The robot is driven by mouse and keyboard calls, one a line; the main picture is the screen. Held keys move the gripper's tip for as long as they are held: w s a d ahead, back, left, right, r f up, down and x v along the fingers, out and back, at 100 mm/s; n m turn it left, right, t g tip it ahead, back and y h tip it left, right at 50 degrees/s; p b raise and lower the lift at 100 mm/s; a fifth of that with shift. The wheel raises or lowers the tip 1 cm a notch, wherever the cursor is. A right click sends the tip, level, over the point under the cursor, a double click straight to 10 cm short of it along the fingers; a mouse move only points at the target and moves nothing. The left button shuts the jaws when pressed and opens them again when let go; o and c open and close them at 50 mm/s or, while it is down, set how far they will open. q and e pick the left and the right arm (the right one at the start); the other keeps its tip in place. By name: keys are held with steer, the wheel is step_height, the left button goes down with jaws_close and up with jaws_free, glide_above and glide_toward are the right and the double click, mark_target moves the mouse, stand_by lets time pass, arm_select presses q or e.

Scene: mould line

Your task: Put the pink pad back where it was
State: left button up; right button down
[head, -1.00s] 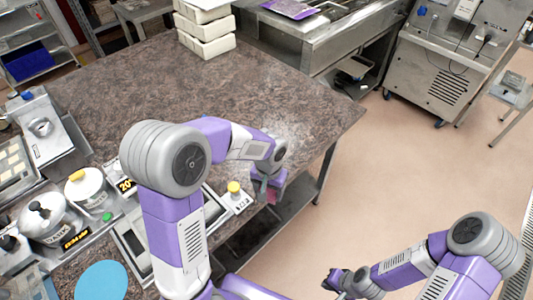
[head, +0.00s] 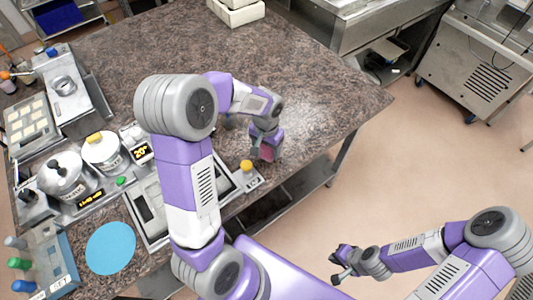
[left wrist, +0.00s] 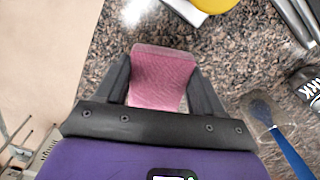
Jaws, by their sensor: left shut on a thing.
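My left gripper (head: 266,153) is shut on the pink pad (left wrist: 162,80), which shows between both fingers in the left wrist view. In the head view the pad is a small pink patch under the gripper, near the table's front edge. The pad appears to be over the speckled stone tabletop (head: 315,115); I cannot tell whether it touches it. My right gripper (head: 338,265) is out over the floor at the lower right, away from the table; it is too small to tell whether it is open.
In the left wrist view a blue-handled tool (left wrist: 290,150) lies right of the pad. The table's middle is clear.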

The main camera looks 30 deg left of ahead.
mark_target(267, 149)
arm_select(q)
step_height(267, 149, down, 3)
steer(key=shift+f, duration=0.2)
steer(key=shift+f+b, duration=0.1)
steer(key=shift+b, duration=0.3)
steer(key=o, duration=1)
steer(key=shift+r, duration=0.3)
step_height(267, 149, up, 12)
steer(key=shift+f+p, duration=0.1)
steer(key=shift+p, duration=1.05)
